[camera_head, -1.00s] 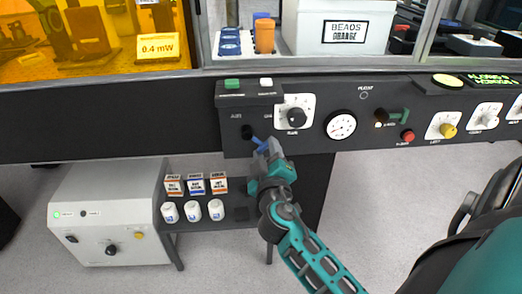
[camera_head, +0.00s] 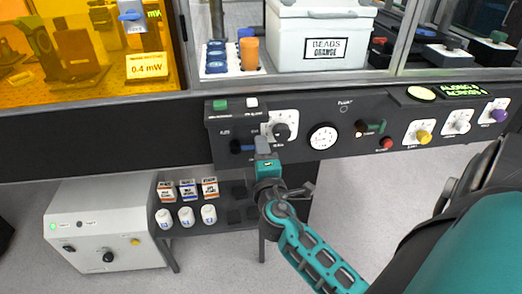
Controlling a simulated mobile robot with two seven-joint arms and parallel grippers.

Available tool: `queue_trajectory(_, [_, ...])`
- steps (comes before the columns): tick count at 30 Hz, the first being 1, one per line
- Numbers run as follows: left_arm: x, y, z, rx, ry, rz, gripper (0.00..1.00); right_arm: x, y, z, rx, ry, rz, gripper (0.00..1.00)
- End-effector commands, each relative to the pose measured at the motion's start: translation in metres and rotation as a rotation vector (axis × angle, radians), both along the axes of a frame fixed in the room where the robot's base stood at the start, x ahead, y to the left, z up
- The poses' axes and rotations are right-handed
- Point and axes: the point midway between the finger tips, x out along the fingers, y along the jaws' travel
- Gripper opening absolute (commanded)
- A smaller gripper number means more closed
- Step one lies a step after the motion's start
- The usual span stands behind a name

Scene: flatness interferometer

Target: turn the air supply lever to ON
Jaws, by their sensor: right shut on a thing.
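The air supply lever (camera_head: 236,147) is on the dark control panel (camera_head: 226,158), at the panel's left end. It has a dark round pivot and a blue handle (camera_head: 249,147) that points right, about level. My right gripper (camera_head: 262,146) comes up from below and is shut on the handle's outer end, which its fingers hide. The small labels around the lever are too blurred to read surely. My left gripper is not in view.
A white plate with a black knob (camera_head: 282,131) sits just right of the gripper. Below, a dark shelf holds small boxes (camera_head: 188,190) and white jars (camera_head: 187,216).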

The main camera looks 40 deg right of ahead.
Motion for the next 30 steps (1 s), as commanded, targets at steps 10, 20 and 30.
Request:
queue_trajectory(10, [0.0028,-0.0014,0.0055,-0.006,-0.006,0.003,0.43,0.0008,-0.0002,0.0043,-0.036,0.016,0.000,0.12])
queue_trajectory(20, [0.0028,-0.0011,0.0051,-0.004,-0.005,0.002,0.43,0.0010,-0.0004,0.0048,-0.036,0.015,0.001,0.48])
queue_trajectory(30, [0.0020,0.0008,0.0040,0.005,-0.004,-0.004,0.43,0.0003,0.0000,0.0029,-0.033,0.018,0.000,0.68])
